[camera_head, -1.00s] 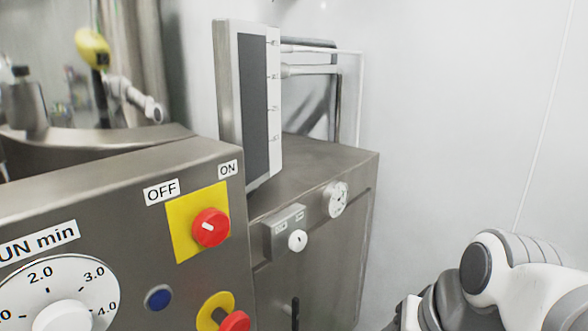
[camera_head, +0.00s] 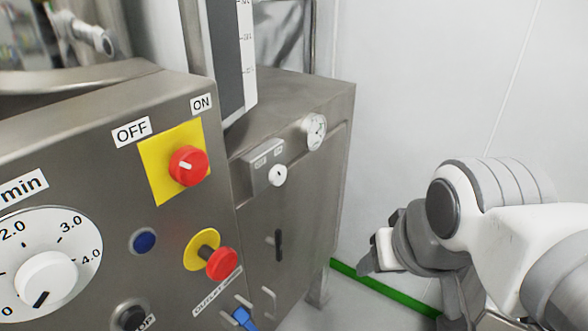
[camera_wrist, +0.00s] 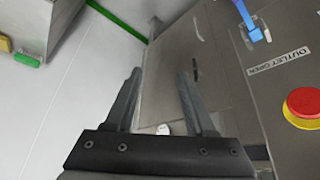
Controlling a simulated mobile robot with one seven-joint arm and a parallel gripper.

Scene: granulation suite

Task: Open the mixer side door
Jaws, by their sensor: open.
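The mixer's steel side door (camera_head: 305,200) is a flat panel with a dark upright handle (camera_head: 278,245), below a small switch box and a gauge. It appears closed. The wrist view also shows the door (camera_wrist: 160,105) and the dark handle (camera_wrist: 195,70). My gripper (camera_head: 372,258) is to the right of the cabinet in the head view, partly hidden by my own wrist. In the wrist view my gripper (camera_wrist: 159,75) is open and empty, its fingers pointing towards the panel. The handle lies just beyond and right of the right fingertip in the picture, outside the jaws.
The control panel (camera_head: 70,140) at left carries a red knob (camera_head: 188,166), a red button (camera_head: 222,263) and a dial (camera_head: 45,275). A blue lever (camera_head: 243,319) sticks out low beside the door. The white wall (camera_head: 430,90) and a green floor strip (camera_head: 350,274) are at right.

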